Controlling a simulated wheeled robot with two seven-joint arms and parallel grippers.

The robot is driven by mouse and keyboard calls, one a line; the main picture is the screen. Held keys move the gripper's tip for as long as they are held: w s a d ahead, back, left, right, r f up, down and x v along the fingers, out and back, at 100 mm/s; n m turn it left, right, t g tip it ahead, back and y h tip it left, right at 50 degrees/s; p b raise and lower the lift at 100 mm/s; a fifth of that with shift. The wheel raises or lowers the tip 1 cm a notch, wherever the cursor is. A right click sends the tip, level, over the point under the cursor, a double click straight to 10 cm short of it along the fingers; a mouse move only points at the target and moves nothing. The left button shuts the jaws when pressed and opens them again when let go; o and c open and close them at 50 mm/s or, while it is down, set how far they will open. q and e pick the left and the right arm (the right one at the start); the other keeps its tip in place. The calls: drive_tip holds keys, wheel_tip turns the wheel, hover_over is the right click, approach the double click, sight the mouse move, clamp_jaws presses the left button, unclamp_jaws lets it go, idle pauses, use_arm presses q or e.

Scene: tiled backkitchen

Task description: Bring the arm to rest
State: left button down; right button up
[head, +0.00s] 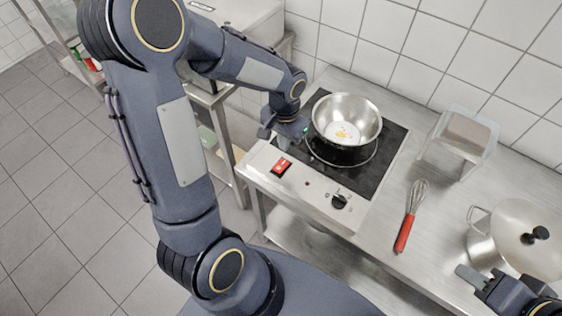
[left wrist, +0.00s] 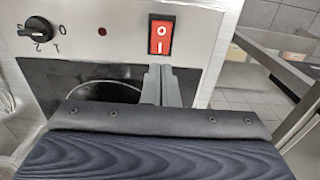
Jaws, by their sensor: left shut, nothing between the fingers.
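My left arm (head: 182,142) is bent, reaching from the lower middle of the head view up and over to the cooktop. My left gripper (head: 283,142) is at the cooktop's left edge, beside the metal bowl (head: 345,112) and near the red switch (head: 281,167). In the left wrist view its fingers (left wrist: 161,84) are together and empty, with the red switch (left wrist: 161,35) just beyond the tips. My right gripper (head: 470,277) shows at the lower right by the pot; its opening is unclear.
The bowl, with something yellow-orange inside, stands on the black cooktop (head: 392,140). A knob (head: 339,201) is on the panel. A whisk (head: 411,215), a lidded pot (head: 485,240) and a metal stand (head: 462,135) are to the right. Open floor (head: 70,190) lies left.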

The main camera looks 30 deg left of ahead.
use_arm(q)
drive_tip(key=shift+r, duration=0.25)
idle(0.3)
drive_tip(key=s+d+r+n+t+h, duration=0.2)
drive_tip(key=s+d+r+t+h, duration=0.1)
drive_tip(key=s+r, duration=1)
drive_tip(key=shift+s+d+n+t+h, duration=0.35)
drive_tip(key=shift+s+d+t, duration=0.25)
drive_tip(key=shift+s+t, duration=1.05)
drive_tip(key=shift+s+r+g, duration=0.1)
drive_tip(key=shift+s+g, duration=0.25)
